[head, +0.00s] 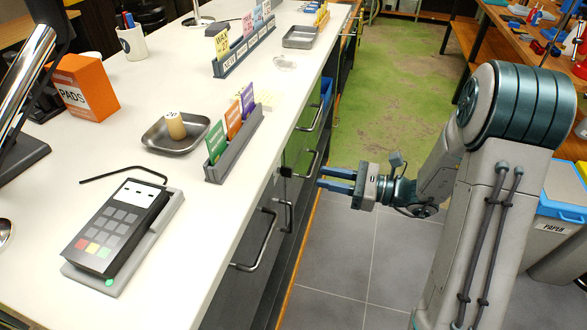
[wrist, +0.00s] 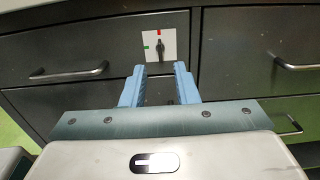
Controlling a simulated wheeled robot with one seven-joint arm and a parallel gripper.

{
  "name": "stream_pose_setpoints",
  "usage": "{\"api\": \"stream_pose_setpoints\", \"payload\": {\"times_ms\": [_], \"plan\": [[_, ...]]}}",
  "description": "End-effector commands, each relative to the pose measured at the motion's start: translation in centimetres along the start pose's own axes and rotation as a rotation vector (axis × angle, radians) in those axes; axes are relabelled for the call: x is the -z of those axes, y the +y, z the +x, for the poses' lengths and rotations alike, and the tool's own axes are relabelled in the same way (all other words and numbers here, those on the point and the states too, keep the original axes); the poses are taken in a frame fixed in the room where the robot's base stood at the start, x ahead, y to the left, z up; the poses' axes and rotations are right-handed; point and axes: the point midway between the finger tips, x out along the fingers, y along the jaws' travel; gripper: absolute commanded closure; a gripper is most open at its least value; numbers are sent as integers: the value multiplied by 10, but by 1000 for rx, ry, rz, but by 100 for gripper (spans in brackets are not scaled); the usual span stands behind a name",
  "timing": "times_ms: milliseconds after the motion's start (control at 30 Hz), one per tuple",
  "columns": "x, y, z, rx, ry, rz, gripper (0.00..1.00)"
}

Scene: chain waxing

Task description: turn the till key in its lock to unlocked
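The till lock is a pale square plate (wrist: 151,47) on the dark drawer front in the wrist view. It has a red mark at its top and a green mark at its left. The small dark till key (wrist: 160,46) sits in it and looks upright, in line with the red mark. In the head view the key (head: 286,172) shows as a small dark shape on the counter's side. My gripper (wrist: 160,69) is open and empty, its blue fingers pointing at the lock with the key between their lines. In the head view my gripper (head: 322,177) is a short gap right of the key.
Drawer handles flank the lock, one at left (wrist: 68,73) and one at right (wrist: 300,66). The white counter (head: 120,265) above holds a card terminal (head: 115,225), a metal dish (head: 160,139) and card racks. The tiled floor right of the drawers is clear.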

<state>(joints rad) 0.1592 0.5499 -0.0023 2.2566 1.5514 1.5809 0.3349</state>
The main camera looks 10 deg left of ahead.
Motion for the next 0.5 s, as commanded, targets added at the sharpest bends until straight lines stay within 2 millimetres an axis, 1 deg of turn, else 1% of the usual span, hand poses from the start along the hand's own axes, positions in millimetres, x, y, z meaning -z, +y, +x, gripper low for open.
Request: {"api": "stream_pose_setpoints", "payload": {"times_ms": [33, 200, 333, 500], "plan": [[-2, 2, 13, -6, 0, 2, 73], [-1, 1, 48, -5, 1, 2, 73], [-1, 1, 69, -4, 2, 0, 73], [0, 1, 86, -2, 1, 0, 73]]}}
